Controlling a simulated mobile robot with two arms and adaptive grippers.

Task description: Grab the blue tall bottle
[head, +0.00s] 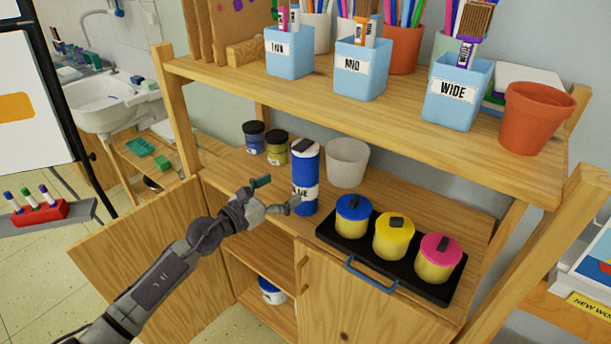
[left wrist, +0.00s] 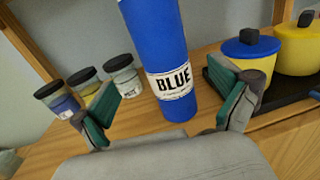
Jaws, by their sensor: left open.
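The blue tall bottle (head: 305,172) stands upright on the wooden shelf in the head view. It has a dark cap and a white label. In the left wrist view the bottle (left wrist: 161,45) shows large with the label "BLUE", and its top is cut off. My left gripper (head: 277,196) is open in front of the bottle. In the left wrist view its green-padded fingers (left wrist: 168,105) lie on either side of the bottle's lower part, with gaps to it. My right gripper is not in view.
Small jars (head: 277,146) stand left of the bottle, and a grey-white cup (head: 347,162) stands behind right. A black tray (head: 328,232) with blue, yellow and pink lidded pots sits to the right. An upper shelf (head: 400,110) with pen holders overhangs behind. A cabinet door (head: 130,235) hangs open below.

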